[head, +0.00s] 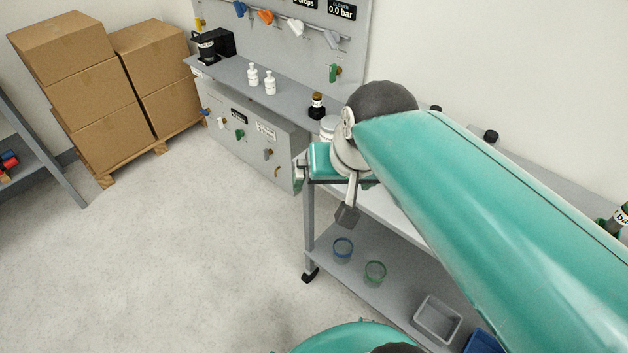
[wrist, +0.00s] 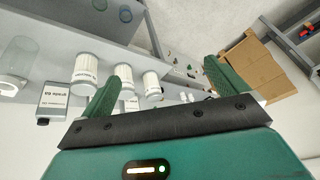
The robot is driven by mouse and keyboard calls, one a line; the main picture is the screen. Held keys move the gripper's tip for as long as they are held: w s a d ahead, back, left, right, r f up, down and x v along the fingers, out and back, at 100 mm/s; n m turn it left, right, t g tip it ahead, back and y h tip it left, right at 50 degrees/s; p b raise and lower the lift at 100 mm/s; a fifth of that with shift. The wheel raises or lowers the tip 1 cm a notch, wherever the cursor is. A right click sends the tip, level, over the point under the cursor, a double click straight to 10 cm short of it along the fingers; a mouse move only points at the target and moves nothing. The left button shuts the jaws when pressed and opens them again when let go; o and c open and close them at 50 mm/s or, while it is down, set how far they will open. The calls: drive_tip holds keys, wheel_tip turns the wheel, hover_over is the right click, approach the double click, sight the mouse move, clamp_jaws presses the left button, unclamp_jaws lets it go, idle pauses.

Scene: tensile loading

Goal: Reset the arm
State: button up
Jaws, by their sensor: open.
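My teal arm (head: 480,210) reaches from the lower right of the head view to the cart and wall bench. In the wrist view my gripper (wrist: 160,72) is open. Its two green fingers stand wide apart with nothing held between them.
A grey cart's lower shelf (head: 335,265) holds two cups and a grey tray (head: 438,318). The wall bench (head: 225,75) carries bottles, with a valve panel above. Cardboard boxes (head: 85,85) stand on a pallet at the upper left. The floor (head: 190,240) in front is clear.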

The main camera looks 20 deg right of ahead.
drive_tip(key=s+a+n, duration=0.1)
drive_tip(key=s+a+f+n, duration=0.1)
drive_tip(key=a+n, duration=0.1)
drive_tip(key=shift+s+f+t, duration=0.2)
drive_tip(key=shift+s+t, duration=0.1)
drive_tip(key=shift+s, duration=0.05)
drive_tip(key=shift+c, duration=0.2)
